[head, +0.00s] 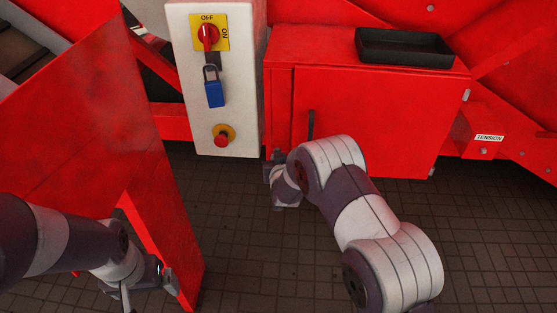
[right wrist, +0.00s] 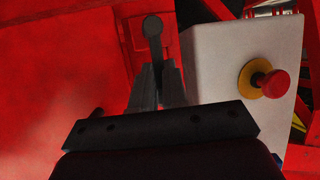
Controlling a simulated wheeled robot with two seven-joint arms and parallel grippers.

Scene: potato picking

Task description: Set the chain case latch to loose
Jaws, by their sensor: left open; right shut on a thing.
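The chain case (head: 385,115) is a red box right of the control box in the head view. The latch (right wrist: 152,28), in the right wrist view, is a dark lever with a round end against a red panel. My right gripper (right wrist: 157,88) is shut on the lever's lower part, the round end standing beyond the fingertips. In the head view my right gripper (head: 277,182) is at the case's lower left edge, and I cannot make out the latch there. My left gripper (head: 148,290) is open and empty at the lower left, near the slanted red panel.
The white control box (head: 228,110) stands close left of the case, with a red switch (head: 208,38), blue padlock (head: 214,93) and red button (head: 222,138). A dark handle (head: 310,124) is on the case front. A black tray (head: 404,47) lies on top. Tiled floor is clear below.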

